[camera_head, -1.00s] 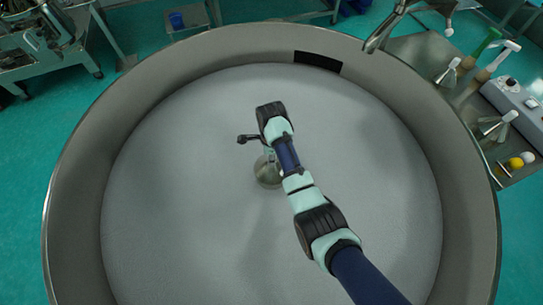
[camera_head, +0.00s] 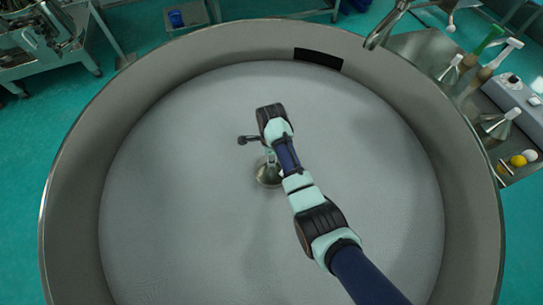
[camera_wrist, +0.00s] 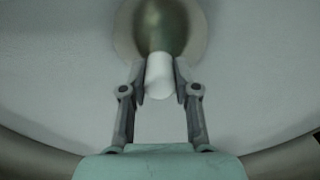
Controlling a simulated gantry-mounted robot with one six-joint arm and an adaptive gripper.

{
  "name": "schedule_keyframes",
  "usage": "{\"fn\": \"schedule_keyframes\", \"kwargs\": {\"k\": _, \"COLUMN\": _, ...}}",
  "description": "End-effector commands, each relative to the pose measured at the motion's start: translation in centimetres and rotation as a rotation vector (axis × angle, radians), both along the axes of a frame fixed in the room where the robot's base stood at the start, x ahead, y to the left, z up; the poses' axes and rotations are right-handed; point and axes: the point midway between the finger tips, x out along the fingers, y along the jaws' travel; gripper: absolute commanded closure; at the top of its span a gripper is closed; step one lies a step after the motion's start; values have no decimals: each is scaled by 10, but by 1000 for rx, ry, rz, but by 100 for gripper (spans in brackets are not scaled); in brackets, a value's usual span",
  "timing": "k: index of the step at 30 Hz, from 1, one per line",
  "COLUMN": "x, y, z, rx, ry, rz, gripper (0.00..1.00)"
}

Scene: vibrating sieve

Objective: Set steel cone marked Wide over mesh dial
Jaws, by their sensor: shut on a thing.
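My gripper (camera_wrist: 160,82) is shut on the white cylindrical grip of a metal cone (camera_wrist: 163,30). In the wrist view the cone is dull and brownish-green, with its wide round side away from my fingers. In the head view the cone (camera_head: 267,175) is over the middle of the large round grey mesh (camera_head: 200,220), partly hidden by my arm. Whether it touches the mesh or hangs just above it, I cannot tell. No marking on the cone can be read.
A high steel rim (camera_head: 80,165) surrounds the mesh, with a dark patch (camera_head: 318,60) at the back. Two other cones (camera_head: 451,72) (camera_head: 497,125) stand on the bench at right, near a control box and small balls (camera_head: 518,160). The mesh around my gripper is clear.

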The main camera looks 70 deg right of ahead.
Motion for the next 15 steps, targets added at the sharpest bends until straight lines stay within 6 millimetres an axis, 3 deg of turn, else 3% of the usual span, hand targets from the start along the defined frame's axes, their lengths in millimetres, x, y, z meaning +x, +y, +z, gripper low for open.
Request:
{"fn": "schedule_keyframes", "kwargs": {"k": 13, "x": 0, "y": 0, "z": -7, "rx": 0, "ry": 0, "rz": 0, "gripper": 100}}
{"fn": "schedule_keyframes", "kwargs": {"k": 14, "x": 0, "y": 0, "z": -7, "rx": 0, "ry": 0, "rz": 0, "gripper": 68}}
{"fn": "schedule_keyframes", "kwargs": {"k": 15, "x": 0, "y": 0, "z": -7, "rx": -1, "ry": 0, "rz": 0, "gripper": 62}}
